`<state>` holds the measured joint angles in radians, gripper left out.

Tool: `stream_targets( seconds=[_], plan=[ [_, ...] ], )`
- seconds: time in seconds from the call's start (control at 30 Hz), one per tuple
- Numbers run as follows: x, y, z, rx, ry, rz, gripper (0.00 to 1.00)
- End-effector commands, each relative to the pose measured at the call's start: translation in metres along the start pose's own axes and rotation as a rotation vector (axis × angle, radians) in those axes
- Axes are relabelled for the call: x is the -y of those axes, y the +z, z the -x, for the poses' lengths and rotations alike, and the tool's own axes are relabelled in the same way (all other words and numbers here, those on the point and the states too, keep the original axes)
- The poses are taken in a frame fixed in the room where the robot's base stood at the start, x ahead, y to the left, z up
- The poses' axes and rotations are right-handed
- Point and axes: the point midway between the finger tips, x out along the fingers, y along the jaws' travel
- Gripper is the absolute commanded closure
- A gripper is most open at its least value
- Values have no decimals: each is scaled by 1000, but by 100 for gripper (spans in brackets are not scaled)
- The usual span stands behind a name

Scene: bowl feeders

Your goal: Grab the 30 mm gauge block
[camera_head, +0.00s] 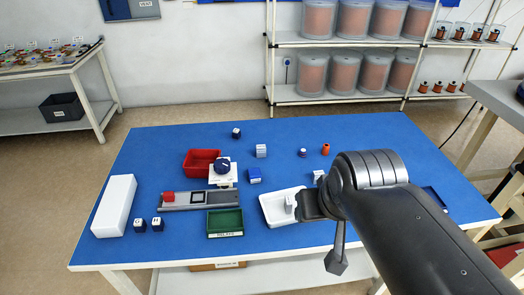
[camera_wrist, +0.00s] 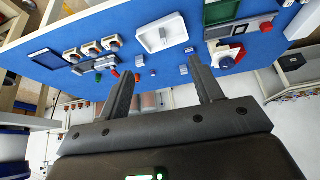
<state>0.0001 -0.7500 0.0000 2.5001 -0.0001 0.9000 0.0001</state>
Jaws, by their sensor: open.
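No label reading 30 mm can be made out, so I cannot say for sure which piece is the named gauge block. A pale grey cube (camera_head: 261,151) and a blue block (camera_head: 254,176) lie farther back on the table. My gripper (camera_wrist: 162,68) is open, with nothing between its fingers. In the head view my own arm hides part of the table's right side.
An orange piece (camera_head: 326,149) lies behind.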

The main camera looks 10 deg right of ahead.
Motion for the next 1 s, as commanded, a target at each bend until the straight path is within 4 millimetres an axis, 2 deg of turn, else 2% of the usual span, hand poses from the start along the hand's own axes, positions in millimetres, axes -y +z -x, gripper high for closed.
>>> stream_targets(
  seconds=[0.43, 0.5, 0.73, 0.87, 1.0],
  plan=[
    [0, 0, 0, 0, 0, 0, 40],
    [0, 0, 0, 0, 0, 0, 36],
    [0, -2, 0, 0, 0, 0, 36],
    [0, -17, -1, 6, -1, 0, 36],
    [2, -56, -7, 14, -3, -1, 36]
  ],
)
